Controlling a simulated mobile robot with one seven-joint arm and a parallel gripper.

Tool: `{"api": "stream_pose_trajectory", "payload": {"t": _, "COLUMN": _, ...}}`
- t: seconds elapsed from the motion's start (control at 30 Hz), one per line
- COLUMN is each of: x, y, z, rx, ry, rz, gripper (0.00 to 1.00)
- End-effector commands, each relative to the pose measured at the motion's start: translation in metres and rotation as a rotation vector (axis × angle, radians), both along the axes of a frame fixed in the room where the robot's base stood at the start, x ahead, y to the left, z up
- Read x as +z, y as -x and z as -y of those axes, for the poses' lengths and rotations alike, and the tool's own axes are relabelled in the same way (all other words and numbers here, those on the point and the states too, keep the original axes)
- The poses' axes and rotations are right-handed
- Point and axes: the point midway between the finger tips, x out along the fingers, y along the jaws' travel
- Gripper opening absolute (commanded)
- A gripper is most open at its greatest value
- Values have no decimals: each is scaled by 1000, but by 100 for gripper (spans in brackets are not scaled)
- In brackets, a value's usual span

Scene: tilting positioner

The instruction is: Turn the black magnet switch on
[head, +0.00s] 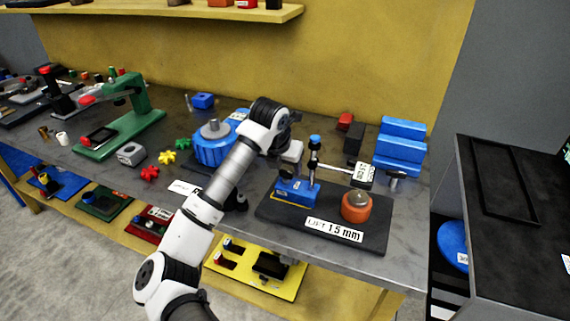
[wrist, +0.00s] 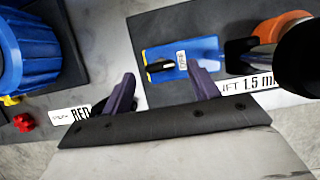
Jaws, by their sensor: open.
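The blue magnet base (head: 297,190) stands on a dark plate (head: 376,236), carrying an upright post and a dial gauge (head: 362,173). In the wrist view the blue base (wrist: 195,48) is seen from above. The black magnet switch (wrist: 160,67) is on its left end, pointing left, with a small white label nearby. My gripper (wrist: 160,72) is open and empty; in the picture the switch lies between its two purple fingertips. The height gap and any contact cannot be told. In the head view my gripper (head: 290,158) is beside the base's post, and the switch cannot be made out.
An orange cylinder (head: 355,212) with a metal top stands right of the base, behind a "LIFT 1.5 mm" label (head: 334,230). A blue rotary fixture (head: 214,150) is to the left. Blue stepped blocks (head: 400,145) stand behind at right. A dark gauge-side part overhangs the wrist view's right.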

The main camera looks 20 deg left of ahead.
Motion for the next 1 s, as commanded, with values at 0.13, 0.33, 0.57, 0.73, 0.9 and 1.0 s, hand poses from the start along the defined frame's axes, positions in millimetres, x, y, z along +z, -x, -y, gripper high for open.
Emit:
{"api": "stream_pose_trajectory", "payload": {"t": 0.13, "x": -14, "y": -6, "z": 0, "rx": 2, "ry": 3, "rz": 0, "gripper": 60}}
{"api": "stream_pose_trajectory", "payload": {"t": 0.33, "x": -21, "y": -9, "z": 0, "rx": 0, "ry": 0, "rz": 0, "gripper": 60}}
{"api": "stream_pose_trajectory", "payload": {"t": 0.57, "x": -21, "y": -9, "z": 0, "rx": 0, "ry": 0, "rz": 0, "gripper": 55}}
{"api": "stream_pose_trajectory", "payload": {"t": 0.73, "x": -21, "y": -9, "z": 0, "rx": 1, "ry": 0, "rz": 1, "gripper": 32}}
{"api": "stream_pose_trajectory", "payload": {"t": 0.9, "x": -21, "y": -9, "z": 0, "rx": 1, "ry": 0, "rz": 1, "gripper": 15}}
{"api": "stream_pose_trajectory", "payload": {"t": 1.0, "x": -21, "y": -9, "z": 0, "rx": -3, "ry": 0, "rz": 1, "gripper": 15}}
